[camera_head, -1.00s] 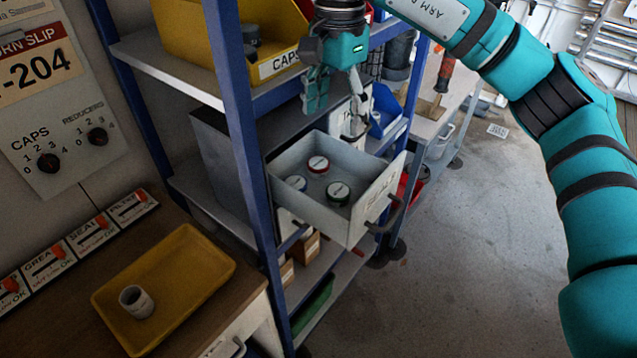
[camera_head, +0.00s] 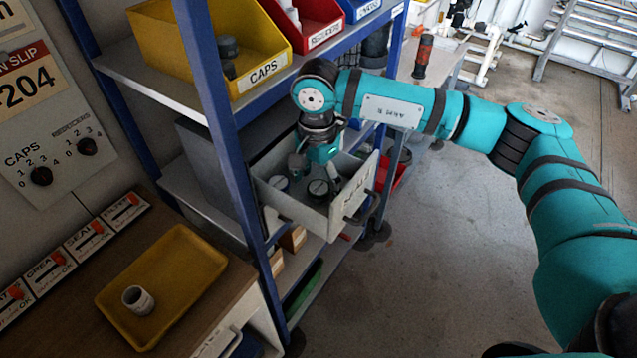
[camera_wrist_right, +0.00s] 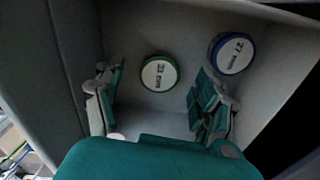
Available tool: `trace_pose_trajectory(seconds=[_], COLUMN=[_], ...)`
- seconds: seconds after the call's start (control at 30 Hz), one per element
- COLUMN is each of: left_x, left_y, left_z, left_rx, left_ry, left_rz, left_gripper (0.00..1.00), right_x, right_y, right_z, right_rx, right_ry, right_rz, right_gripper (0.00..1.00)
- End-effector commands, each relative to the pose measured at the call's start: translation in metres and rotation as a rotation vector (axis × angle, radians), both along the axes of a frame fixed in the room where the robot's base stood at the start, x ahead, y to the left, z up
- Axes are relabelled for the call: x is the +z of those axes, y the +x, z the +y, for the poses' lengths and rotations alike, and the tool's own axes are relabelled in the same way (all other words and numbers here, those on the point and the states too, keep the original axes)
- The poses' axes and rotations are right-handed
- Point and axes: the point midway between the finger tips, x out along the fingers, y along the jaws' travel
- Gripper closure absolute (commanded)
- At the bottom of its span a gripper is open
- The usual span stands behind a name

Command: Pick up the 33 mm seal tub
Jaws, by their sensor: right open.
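An open grey drawer (camera_head: 290,207) holds small round tubs with white lids. A green-rimmed tub (camera_wrist_right: 159,73) sits between my right gripper's fingers in the right wrist view; its label is small, perhaps 33. A blue-rimmed tub (camera_wrist_right: 232,53) lies to the right, outside the fingers. In the head view, the green-rimmed tub (camera_head: 318,188) is just below the gripper and the blue-rimmed tub (camera_head: 279,183) is to its left. My right gripper (camera_head: 314,176) is open, pointing down inside the drawer, holding nothing. The red-rimmed tub is hidden. My left gripper is out of view.
The drawer walls stand close around the gripper. A blue rack post (camera_head: 222,120) is to the left. A yellow CAPS bin (camera_head: 215,50) and a red bin (camera_head: 310,22) are on the shelf above.

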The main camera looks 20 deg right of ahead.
Motion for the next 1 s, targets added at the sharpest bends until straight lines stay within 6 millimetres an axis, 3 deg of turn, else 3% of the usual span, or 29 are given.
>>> trace_pose_trajectory(seconds=[0.03, 0.2, 0.4, 0.8, 1.0], left_x=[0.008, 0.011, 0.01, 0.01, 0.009], left_y=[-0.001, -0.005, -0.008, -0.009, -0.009], left_z=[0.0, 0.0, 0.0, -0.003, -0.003], left_rx=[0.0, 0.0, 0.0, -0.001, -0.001], left_ry=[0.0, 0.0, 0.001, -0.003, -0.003], left_rz=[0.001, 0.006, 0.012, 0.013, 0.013], left_gripper=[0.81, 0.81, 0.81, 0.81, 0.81], right_x=[-0.004, -0.02, -0.021, -0.021, -0.02], right_y=[-0.001, 0.0, 0.001, 0.0, 0.001], right_z=[0.0, 0.0, 0.0, 0.0, 0.0], right_rx=[-0.001, -0.002, -0.001, -0.001, -0.001], right_ry=[0.0, 0.0, 0.0, 0.0, 0.0], right_rz=[0.004, 0.0, -0.001, -0.001, -0.001], right_gripper=[0.28, 0.28, 0.28, 0.77, 0.78])
